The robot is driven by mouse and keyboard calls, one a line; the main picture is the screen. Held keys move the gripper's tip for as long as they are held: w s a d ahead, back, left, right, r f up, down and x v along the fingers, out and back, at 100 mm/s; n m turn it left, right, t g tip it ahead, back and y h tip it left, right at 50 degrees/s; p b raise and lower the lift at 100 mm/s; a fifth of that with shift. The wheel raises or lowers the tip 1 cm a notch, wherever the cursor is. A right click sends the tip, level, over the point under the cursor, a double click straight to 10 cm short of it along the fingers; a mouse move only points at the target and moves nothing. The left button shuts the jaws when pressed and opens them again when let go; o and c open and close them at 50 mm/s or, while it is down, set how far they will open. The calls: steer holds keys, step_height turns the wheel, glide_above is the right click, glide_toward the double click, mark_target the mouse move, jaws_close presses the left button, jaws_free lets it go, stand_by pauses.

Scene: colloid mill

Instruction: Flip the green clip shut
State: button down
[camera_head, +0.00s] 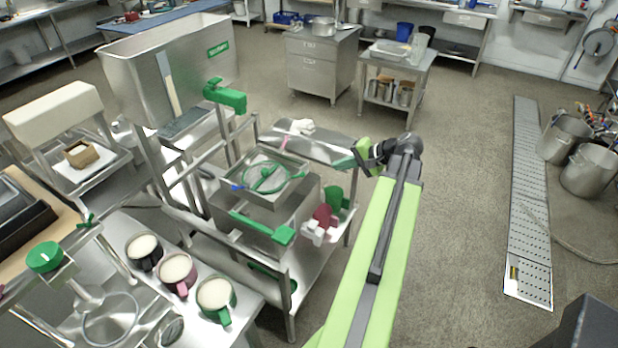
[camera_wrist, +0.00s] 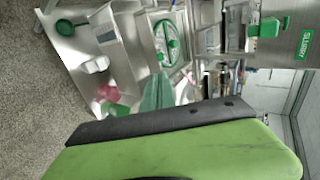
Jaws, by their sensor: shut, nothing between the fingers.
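A green bar with a block-shaped end (camera_head: 265,228) lies across the front of the steel mill housing. A green ring with a green crosspiece (camera_head: 268,178) sits on top of the housing, also seen in the wrist view (camera_wrist: 166,44). I cannot tell which of these green parts is the clip. My gripper (camera_head: 345,163) is shut and empty, to the right of the ring and apart from it, above the steel stand. In the wrist view its green fingers (camera_wrist: 157,92) point toward the mill and cover part of the housing.
A steel hopper (camera_head: 170,65) with a green fitting (camera_head: 226,95) stands behind left. Red and green cups (camera_head: 335,200) sit right of the housing. Several filled mugs (camera_head: 178,270) stand on the front-left table. The floor to the right is clear up to a drain grate (camera_head: 530,200).

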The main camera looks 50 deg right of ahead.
mark_target(303, 175)
steer(key=b+x, duration=0.8)
steer(key=x, duration=0.5)
steer(key=shift+s, duration=0.1)
steer(key=shift+w+a+f, duration=0.1)
steer(key=shift+w+f, duration=0.2)
steer(key=shift+w, duration=0.3)
steer(key=b+x, duration=0.3)
steer(key=x, duration=0.2)
steer(key=shift+f+b, duration=0.15)
steer(key=shift+b, duration=0.25)
steer(key=shift+r, duration=0.2)
